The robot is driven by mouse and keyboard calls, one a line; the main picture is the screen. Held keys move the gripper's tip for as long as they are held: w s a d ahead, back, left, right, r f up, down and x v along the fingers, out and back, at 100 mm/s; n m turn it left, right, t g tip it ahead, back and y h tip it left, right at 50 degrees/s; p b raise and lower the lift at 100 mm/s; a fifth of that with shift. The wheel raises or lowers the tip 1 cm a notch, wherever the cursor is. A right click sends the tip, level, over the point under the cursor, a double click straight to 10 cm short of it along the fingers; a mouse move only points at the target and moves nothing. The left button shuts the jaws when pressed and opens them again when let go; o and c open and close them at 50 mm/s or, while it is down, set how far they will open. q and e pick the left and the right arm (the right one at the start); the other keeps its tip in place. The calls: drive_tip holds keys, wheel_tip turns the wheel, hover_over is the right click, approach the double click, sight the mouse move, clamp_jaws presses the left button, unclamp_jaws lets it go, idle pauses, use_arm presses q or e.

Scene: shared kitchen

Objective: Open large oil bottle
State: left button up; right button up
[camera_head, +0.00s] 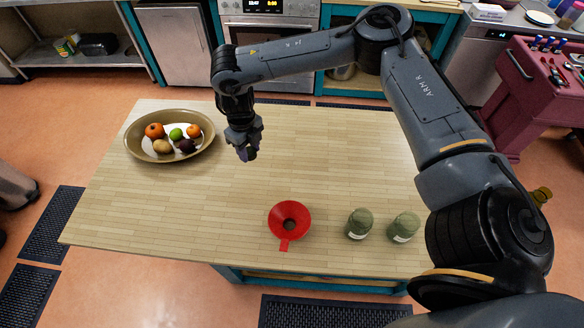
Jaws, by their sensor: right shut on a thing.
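My right gripper (246,150) hangs over the wooden table, right of the fruit bowl. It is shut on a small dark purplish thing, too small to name. A yellow-olive bottle-like top (542,194) shows at the right edge, behind my right arm. It may be the large oil bottle; most of it is hidden. It is far from my right gripper. My left gripper is not in view.
The table (330,150) has a bowl of fruit (137,146) at left. A red funnel (276,219) and two green jars (359,223) (403,227) stand near the front edge. The table's middle is clear. A red tool cart (520,90) stands at right.

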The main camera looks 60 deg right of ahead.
drive_tip(key=s+d+f+m+p, duration=0.2)
drive_tip(key=s+d+f, duration=0.2)
drive_tip(key=s+d, duration=0.5)
drive_tip(key=s+d+f+m+p, duration=0.15)
drive_tip(key=s+d+f, duration=0.25)
drive_tip(key=s+d, duration=0.55)
drive_tip(key=p, duration=0.2)
hover_over(300, 179)
wheel_tip(300, 179, down, 7)
drive_tip(key=shift+w+f, duration=0.1)
drive_tip(key=shift+f, duration=0.05)
wheel_tip(300, 179, down, 4)
drive_tip(key=shift+r, duration=0.25)
drive_tip(key=shift+f, duration=0.2)
drive_tip(key=shift+f, duration=0.1)
drive_tip(key=o, duration=1.2)
drive_tip(key=shift+c, duration=0.2)
